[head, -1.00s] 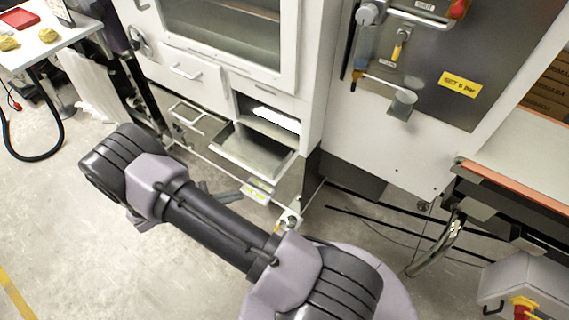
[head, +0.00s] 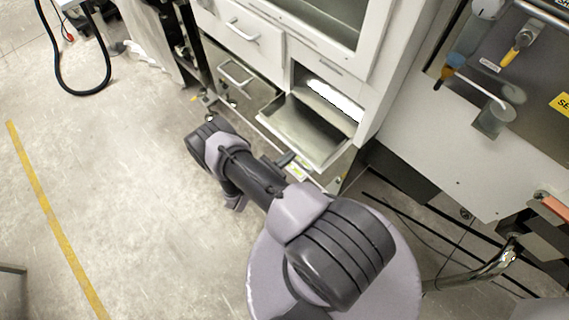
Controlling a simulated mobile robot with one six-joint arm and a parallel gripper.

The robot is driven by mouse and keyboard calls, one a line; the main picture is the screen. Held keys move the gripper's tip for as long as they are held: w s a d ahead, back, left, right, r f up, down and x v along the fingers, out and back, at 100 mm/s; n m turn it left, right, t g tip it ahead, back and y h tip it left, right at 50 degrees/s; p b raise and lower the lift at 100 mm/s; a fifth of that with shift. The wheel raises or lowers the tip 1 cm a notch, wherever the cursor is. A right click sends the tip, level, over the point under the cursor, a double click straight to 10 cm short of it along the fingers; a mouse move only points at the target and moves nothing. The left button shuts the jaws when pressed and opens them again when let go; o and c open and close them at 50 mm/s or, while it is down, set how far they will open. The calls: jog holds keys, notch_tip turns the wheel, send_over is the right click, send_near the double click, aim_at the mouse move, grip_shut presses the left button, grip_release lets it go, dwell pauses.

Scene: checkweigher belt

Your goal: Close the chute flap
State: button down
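The chute flap (head: 302,132) is a flat silver metal plate in the lower part of the white cabinet. It stands open, folded outward and down below the chute opening (head: 312,76). A bright white strip shows inside the opening.
A drawer with a handle (head: 240,30) and a lower metal drawer (head: 240,80) are left of the chute. A grey panel with levers (head: 515,60) is at the upper right. A bent metal pipe (head: 490,268) is at the lower right.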

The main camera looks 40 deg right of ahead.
jog(key=shift+a+r, duration=0.2)
jog(key=shift+r, duration=0.4)
jog(key=shift+a+r, duration=0.15)
jog(key=shift+r, duration=0.45)
